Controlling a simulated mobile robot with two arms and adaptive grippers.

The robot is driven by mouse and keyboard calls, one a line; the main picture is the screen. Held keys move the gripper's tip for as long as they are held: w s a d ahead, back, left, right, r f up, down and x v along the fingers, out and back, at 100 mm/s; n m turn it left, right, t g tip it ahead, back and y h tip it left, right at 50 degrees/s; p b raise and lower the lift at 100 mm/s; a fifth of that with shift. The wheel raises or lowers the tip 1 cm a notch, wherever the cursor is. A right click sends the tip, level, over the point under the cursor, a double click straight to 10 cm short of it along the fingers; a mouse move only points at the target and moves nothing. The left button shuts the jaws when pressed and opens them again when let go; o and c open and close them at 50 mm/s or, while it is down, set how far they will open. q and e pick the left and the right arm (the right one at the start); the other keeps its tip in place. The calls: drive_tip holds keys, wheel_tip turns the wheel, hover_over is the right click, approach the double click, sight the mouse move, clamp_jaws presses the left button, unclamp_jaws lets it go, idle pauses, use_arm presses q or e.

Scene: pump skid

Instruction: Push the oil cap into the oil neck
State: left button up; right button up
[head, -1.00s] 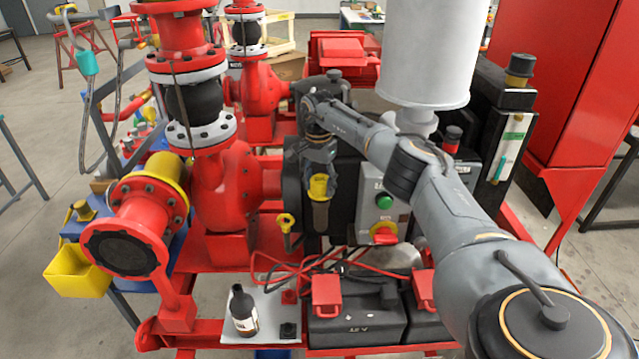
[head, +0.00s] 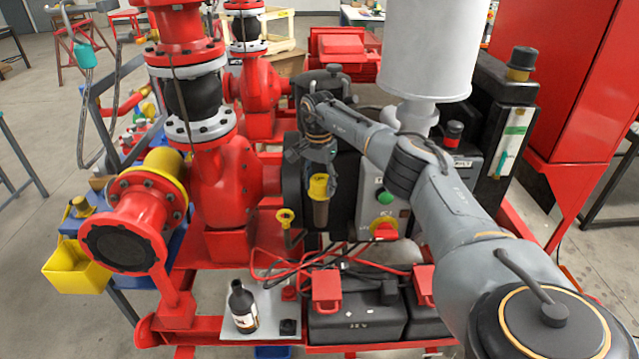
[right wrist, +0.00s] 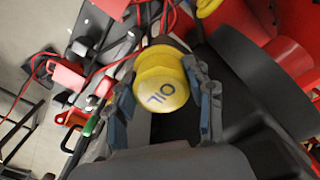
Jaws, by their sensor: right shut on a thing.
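The yellow oil cap (head: 320,187) is in front of the black engine block, and its round top marked OIL (right wrist: 162,90) faces the right wrist camera. My right gripper (head: 318,172) is above it with fingers pointing down. In the right wrist view the gripper (right wrist: 165,100) is shut on the cap, one finger on each side. The oil neck (head: 321,213) shows as a grey-brown tube directly under the cap. I cannot tell how deep the cap sits in it. My left gripper is not in view.
A yellow ring-topped handle (head: 286,217) stands left of the neck. A control box with a green button (head: 385,197) is close on the right. Red pump pipework (head: 225,180) stands left. Batteries (head: 357,315) and a dark bottle (head: 242,307) are below.

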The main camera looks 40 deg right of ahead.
drive_tip(key=o, duration=1.5)
